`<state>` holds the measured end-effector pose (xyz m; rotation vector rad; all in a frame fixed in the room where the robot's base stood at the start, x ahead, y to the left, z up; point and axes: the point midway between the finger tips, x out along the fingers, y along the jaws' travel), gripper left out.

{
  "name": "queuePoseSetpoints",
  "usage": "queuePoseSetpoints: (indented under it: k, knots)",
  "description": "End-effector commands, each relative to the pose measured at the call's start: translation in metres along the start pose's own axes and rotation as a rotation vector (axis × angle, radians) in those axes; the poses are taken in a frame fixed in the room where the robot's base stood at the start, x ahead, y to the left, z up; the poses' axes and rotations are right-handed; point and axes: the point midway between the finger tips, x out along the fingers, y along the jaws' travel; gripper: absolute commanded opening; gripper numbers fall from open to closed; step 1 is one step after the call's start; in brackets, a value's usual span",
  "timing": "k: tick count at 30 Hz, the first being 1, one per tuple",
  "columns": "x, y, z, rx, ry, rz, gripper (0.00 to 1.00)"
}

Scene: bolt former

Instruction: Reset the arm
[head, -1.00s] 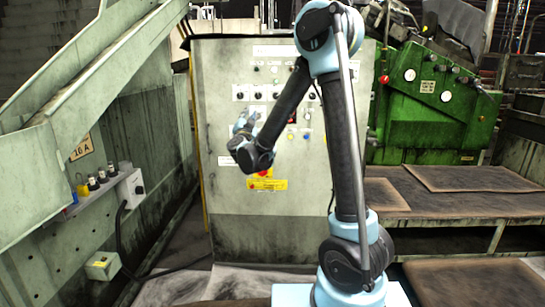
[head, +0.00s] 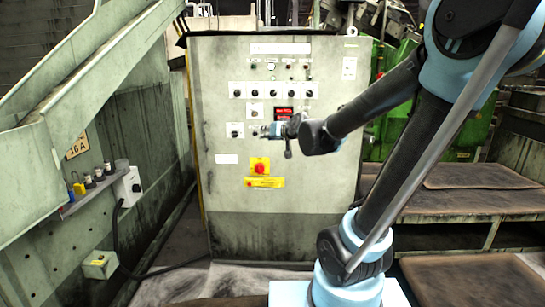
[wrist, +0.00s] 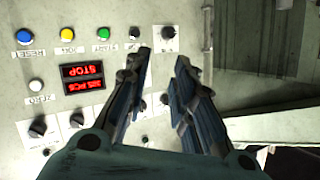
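My arm stands at the right of the head view and its forearm reaches left across the front of the grey control cabinet (head: 290,230). My gripper (head: 258,131) is small there, pointing left in front of the panel, beside a black knob (head: 235,130). In the wrist view, my gripper (wrist: 163,58) has its two blue-grey fingers apart with nothing between them. Whether it touches the panel I cannot tell. The wrist view shows the panel upside down, with a blue button (wrist: 24,37), a yellow button (wrist: 68,34), a green button (wrist: 103,32) and a red-lit display (wrist: 83,78).
A red emergency stop (head: 260,167) on a yellow plate is below my gripper. A sloped grey-green chute (head: 85,75) stands at the left, with a small switch box (head: 130,187). A green machine (head: 440,120) and low benches (head: 450,205) are at the right.

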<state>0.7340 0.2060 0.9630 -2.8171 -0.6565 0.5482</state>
Motion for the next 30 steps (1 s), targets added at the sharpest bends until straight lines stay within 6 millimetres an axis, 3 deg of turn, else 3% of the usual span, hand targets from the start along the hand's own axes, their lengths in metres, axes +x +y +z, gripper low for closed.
queuePoseSetpoints:
  k: [11,21,25,30]
  knots:
    - [-0.103,0.059,0.122,-0.015,-0.417,0.15,0.23]
    - [-0.219,0.105,0.232,0.053,-0.79,0.358,0.23]
    - [-0.256,0.114,0.26,0.087,-0.895,0.427,0.23]
    - [-0.281,0.118,0.278,0.112,-0.966,0.477,0.23]
